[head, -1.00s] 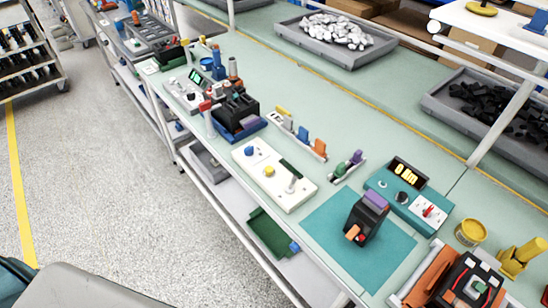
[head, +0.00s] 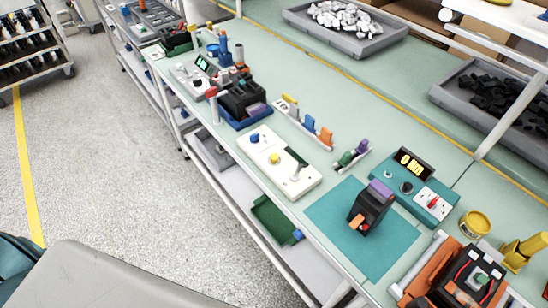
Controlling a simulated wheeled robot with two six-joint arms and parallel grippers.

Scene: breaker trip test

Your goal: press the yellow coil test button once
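The yellow button (head: 275,158) sits on a white panel (head: 306,186) on the long bench, at the middle of the head view. A blue knob (head: 255,138) is on the panel's left part, and a dark green strip (head: 296,156) and a pale lever (head: 296,176) are on its right part. A black breaker (head: 371,207) with a purple top stands on a teal mat (head: 385,256) to the right of the panel. Neither of my grippers shows in the view, and nothing touches the yellow button.
A teal meter box (head: 408,190) with a lit display stands beyond the mat. A blue tray (head: 238,120) with dark parts is left of the panel. An orange-and-black fixture (head: 462,278) is at the lower right. Open floor (head: 120,150) lies left of the bench.

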